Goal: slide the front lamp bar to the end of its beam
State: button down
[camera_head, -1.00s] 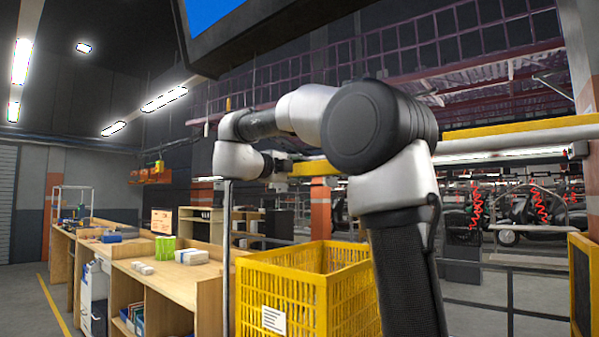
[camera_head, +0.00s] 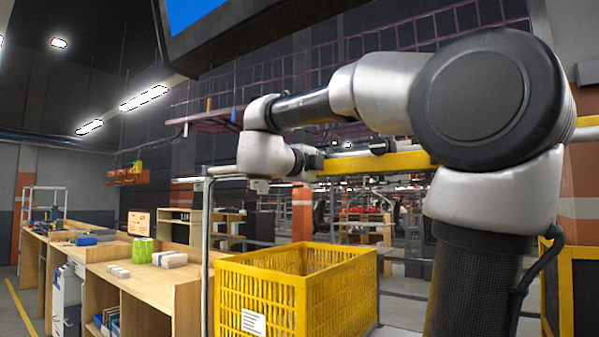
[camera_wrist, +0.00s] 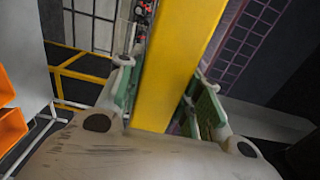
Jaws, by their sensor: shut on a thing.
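A long yellow bar (camera_head: 372,163), which I take to be the front lamp bar, runs level across the head view and passes behind my arm. My gripper (camera_head: 312,160) is at its left end in that view. In the wrist view the yellow bar (camera_wrist: 178,65) passes between my two green-padded fingers (camera_wrist: 158,95), one on each side, and my gripper is shut on it. The contact faces are hidden by the fingers. I cannot clearly tell the lamp from its supporting beam. A small dark fitting (camera_head: 382,146) shows at the bar's top edge.
A yellow crate (camera_head: 258,300) stands below the bar. Wooden workbenches (camera_head: 150,285) with boxes are at the left. A grey post and rail (camera_head: 206,235) stands near the crate. A dark overhead panel (camera_head: 270,45) is above my arm.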

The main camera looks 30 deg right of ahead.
aim_at(350, 165)
jog(key=s+d, duration=0.1)
jog(key=s, duration=0.4)
jog(key=s+d, duration=0.1)
jog(key=s, duration=0.1)
jog(key=shift+s+d, duration=0.25)
jog(key=shift+d, duration=0.1)
jog(key=c, duration=1)
grip_release()
jog(key=shift+o, duration=0.2)
jog(key=v, duration=1.2)
